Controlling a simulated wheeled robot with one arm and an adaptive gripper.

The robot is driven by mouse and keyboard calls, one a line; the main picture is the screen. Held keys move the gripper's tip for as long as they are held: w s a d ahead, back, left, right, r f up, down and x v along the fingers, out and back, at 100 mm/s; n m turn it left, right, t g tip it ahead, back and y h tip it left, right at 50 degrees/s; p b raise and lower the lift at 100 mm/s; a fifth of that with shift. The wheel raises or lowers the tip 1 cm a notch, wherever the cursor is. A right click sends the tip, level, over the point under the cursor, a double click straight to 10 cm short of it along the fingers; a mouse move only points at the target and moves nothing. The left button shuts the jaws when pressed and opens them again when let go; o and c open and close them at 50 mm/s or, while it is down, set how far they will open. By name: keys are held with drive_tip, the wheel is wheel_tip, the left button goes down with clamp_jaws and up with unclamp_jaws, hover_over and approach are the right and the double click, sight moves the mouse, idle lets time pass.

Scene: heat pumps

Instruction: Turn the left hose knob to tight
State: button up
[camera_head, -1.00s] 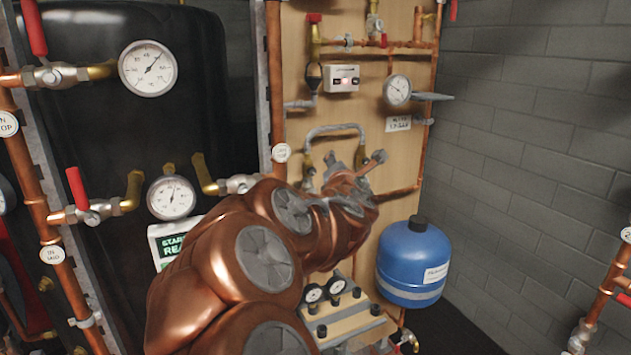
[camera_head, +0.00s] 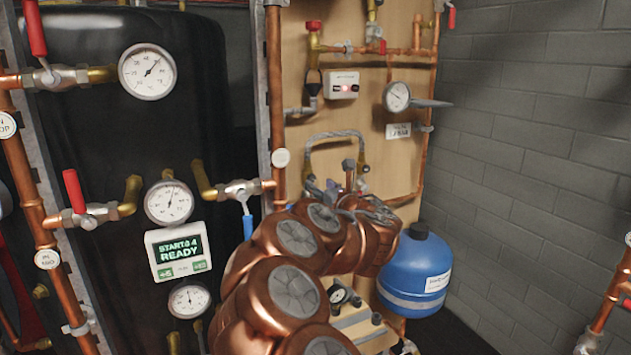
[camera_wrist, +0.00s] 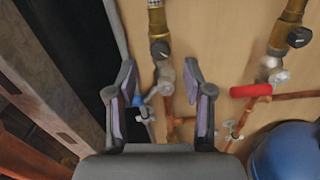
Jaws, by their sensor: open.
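The grey braided hose (camera_head: 335,135) arches between two brass fittings on the wooden panel in the head view. In the wrist view, the left fitting carries a black knob (camera_wrist: 160,48) at the upper middle, and the right fitting carries another black knob (camera_wrist: 299,37). My gripper (camera_wrist: 159,65) is open and empty. Its fingers stand on either side of the pipework under the left knob, with the knob just above and between the tips in the picture. I cannot tell whether they touch anything. In the head view my arm hides the lower fittings and most of the gripper.
A blue-handled valve (camera_wrist: 145,105) and a red-handled valve (camera_wrist: 250,90) lie near the fingers in the wrist view. A blue tank (camera_head: 413,265) stands right of my arm. A black tank (camera_head: 120,120) with gauges stands left. A grey brick wall (camera_head: 540,150) is at the right.

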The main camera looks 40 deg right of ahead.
sight(313, 179)
drive_tip(key=shift+p+x, duration=0.3)
drive_tip(key=shift+x, duration=1.75)
clamp_jaws()
